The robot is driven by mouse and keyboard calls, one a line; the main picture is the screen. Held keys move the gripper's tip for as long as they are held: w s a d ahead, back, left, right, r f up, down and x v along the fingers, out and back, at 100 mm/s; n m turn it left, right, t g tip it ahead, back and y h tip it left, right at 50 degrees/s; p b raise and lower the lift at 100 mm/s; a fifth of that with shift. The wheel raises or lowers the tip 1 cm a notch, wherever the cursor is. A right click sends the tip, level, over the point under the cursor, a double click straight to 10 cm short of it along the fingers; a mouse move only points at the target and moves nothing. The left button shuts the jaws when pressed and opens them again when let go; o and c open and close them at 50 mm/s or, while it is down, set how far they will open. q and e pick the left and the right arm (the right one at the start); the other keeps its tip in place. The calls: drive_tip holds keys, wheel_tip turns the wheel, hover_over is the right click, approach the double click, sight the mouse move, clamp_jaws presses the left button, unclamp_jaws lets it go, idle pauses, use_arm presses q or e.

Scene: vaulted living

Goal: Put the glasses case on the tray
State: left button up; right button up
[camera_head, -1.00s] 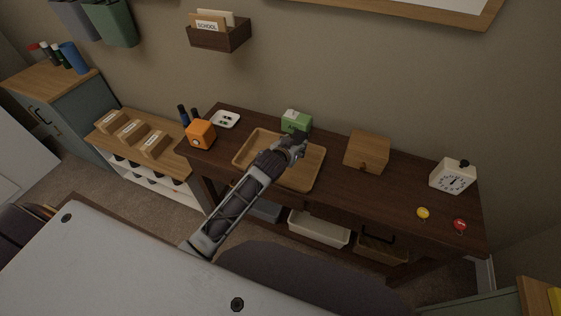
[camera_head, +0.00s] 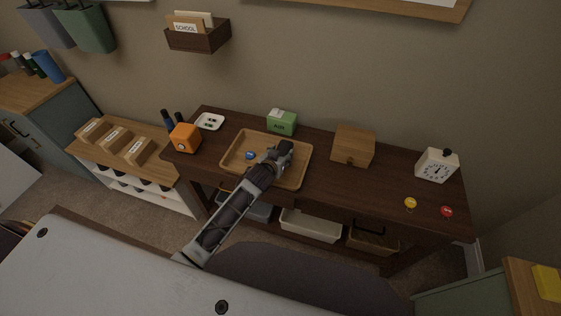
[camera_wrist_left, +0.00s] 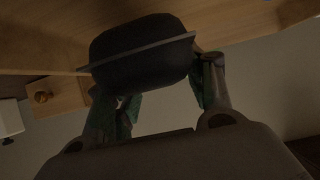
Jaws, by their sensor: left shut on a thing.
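The glasses case (camera_wrist_left: 145,52) is a dark, rounded case with a rim around it, seen close up in the left wrist view. My left gripper (camera_head: 281,154) is shut on it, with a finger on each side, also seen in that view (camera_wrist_left: 165,88). The wooden tray (camera_head: 233,163) lies on the dark table. In the head view the gripper is over the tray's right part, and the case is hard to tell from the dark fingers. Whether the case touches the tray is unclear. My right gripper is not in view.
A small blue object (camera_head: 250,155) lies in the tray.

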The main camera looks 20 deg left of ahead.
use_arm(q)
drive_tip(key=shift+f, duration=1.9)
drive_tip(key=o, duration=1.1)
drive_tip(key=shift+f, duration=0.1)
drive_tip(key=shift+c, duration=0.2)
drive_tip(key=shift+s+r, duration=0.1)
drive_tip(key=shift+r, duration=0.1)
drive_tip(key=v, duration=1.1)
drive_tip(key=shift+s+r, duration=0.2)
drive_tip(key=shift+s, duration=0.15)
drive_tip(key=shift+a, duration=0.1)
